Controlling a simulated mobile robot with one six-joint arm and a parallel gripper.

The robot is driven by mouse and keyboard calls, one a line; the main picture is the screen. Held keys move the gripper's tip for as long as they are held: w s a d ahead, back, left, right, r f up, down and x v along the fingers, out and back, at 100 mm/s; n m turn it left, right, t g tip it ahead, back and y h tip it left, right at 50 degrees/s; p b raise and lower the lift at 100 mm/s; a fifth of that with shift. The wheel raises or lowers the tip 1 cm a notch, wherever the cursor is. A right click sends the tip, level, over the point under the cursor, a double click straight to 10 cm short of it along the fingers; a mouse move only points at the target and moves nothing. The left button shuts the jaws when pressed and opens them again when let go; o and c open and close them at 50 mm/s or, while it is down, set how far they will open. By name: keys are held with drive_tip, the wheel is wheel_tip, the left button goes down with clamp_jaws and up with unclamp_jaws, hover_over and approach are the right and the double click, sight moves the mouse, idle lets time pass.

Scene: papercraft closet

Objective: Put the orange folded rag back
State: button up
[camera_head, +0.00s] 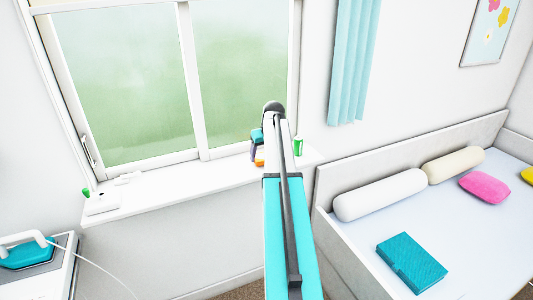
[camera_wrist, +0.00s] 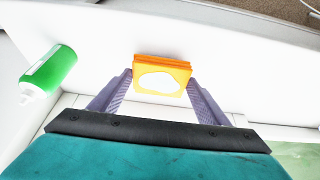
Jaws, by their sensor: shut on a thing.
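The orange folded rag (camera_wrist: 163,66) is between my gripper's two fingertips in the wrist view. It has a white rounded patch on the side facing the camera. My gripper (camera_wrist: 160,82) is shut on it, with a grey-purple finger at each side. In the head view the orange rag (camera_head: 259,162) shows as a small bit beside my arm, over the right part of the white windowsill (camera_head: 190,190). My arm hides much of the gripper there. I cannot tell whether the rag touches the sill.
A green bottle with a white cap (camera_wrist: 52,68) stands close by; the head view shows it too (camera_head: 298,146), right of my arm. The window is behind the sill. A bed with a teal book (camera_head: 411,262) is at right, an iron (camera_head: 28,252) at lower left.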

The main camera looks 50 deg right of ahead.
drive_tip(key=shift+f, duration=0.35)
drive_tip(key=shift+f, duration=0.25)
drive_tip(key=o, duration=0.9)
drive_tip(key=shift+r, duration=0.1)
drive_tip(key=shift+r, duration=0.3)
drive_tip(key=shift+b+v, duration=1.45)
drive_tip(key=shift+v, duration=4.4)
